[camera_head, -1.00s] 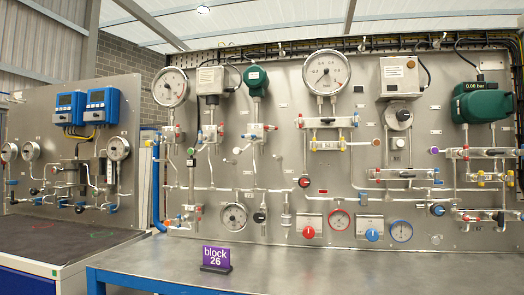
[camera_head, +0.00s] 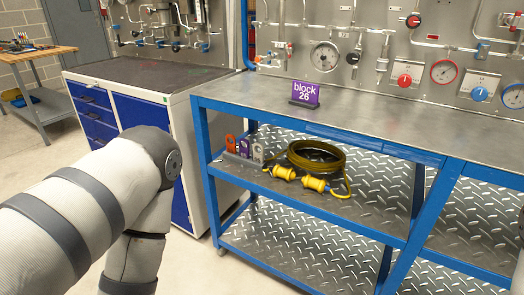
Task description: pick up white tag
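A white tag (camera_head: 257,153) stands in a small holder (camera_head: 242,162) on the middle shelf of the blue-framed bench. It is the rightmost of three tags, beside a purple tag (camera_head: 244,148) and an orange-red tag (camera_head: 230,142). My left arm comes in from the left and bends down in front of the blue cabinet; its gripper is below the picture. A sliver of my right arm shows at the right edge, and its gripper is out of view too.
A coiled dark yellow hose or cable (camera_head: 316,156) with yellow connectors (camera_head: 313,184) lies right of the tags. The bench top (camera_head: 400,135) overhangs the shelf and carries a purple "block 26" sign (camera_head: 305,94). A blue leg (camera_head: 206,165) stands left of the tags.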

